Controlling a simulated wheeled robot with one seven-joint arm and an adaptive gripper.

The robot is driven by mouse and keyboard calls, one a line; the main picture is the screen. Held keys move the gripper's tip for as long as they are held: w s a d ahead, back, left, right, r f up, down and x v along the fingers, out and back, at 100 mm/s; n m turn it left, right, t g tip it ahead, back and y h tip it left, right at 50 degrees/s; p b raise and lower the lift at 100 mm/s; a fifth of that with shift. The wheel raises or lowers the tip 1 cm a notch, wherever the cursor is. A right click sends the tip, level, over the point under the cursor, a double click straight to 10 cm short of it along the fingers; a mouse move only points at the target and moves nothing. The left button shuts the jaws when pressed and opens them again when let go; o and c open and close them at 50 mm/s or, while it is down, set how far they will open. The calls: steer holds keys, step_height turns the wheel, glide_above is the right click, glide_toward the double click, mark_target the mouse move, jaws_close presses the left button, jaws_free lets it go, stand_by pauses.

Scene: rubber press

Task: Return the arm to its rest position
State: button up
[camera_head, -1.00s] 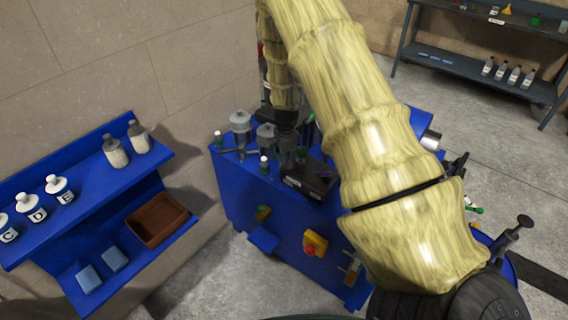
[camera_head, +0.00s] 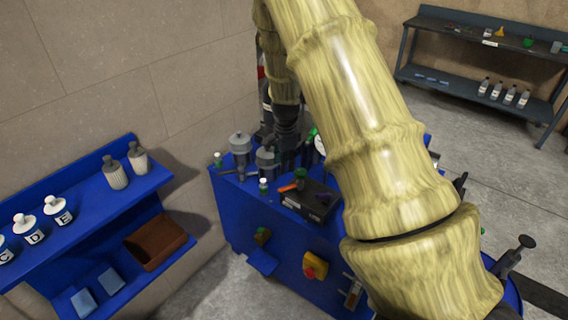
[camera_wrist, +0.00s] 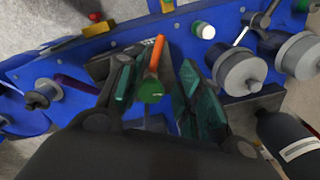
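My arm, in a pale yellow cover, crosses the head view from the lower right to the top and bends down over the blue press table. My gripper (camera_wrist: 158,95) has its two teal-padded fingers apart in the wrist view. Between and beyond them is an orange handle (camera_wrist: 155,58) with a round green knob (camera_wrist: 150,91). I see no contact between the fingers and it. In the head view the orange handle (camera_head: 290,187) lies at a black box (camera_head: 308,201) on the table; my gripper's tips there are hard to make out.
The blue table (camera_head: 236,205) carries grey cylindrical vessels (camera_head: 240,146) close to my gripper, and small bottles. A blue wall shelf (camera_head: 90,205) with bottles and a brown tray (camera_head: 157,242) stands left. A dark rack (camera_head: 470,83) stands back right. Open floor lies between.

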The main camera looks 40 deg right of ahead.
stand_by(0.3)
steer(key=s+a+f+n+g+h, duration=0.1)
steer(key=s+a+f+n, duration=0.4)
steer(key=s+f, duration=0.35)
steer(key=s+a+f+n+h, duration=0.1)
steer(key=s+a+f+n, duration=0.35)
steer(key=s+f, duration=0.45)
steer(key=s+a+f+n+y, duration=0.1)
steer(key=s+a+f+n, duration=0.3)
steer(key=s+a, duration=0.5)
steer(key=s+a+f+n+y, duration=0.1)
steer(key=s+a+f+n, duration=0.2)
steer(key=s+a+n, duration=0.4)
steer(key=s+a, duration=0.1)
steer(key=s, duration=0.4)
steer(key=shift+s+a+f, duration=0.25)
steer(key=shift+a+f, duration=0.1)
steer(key=shift+f, duration=0.05)
steer(key=shift+s+d, duration=0.1)
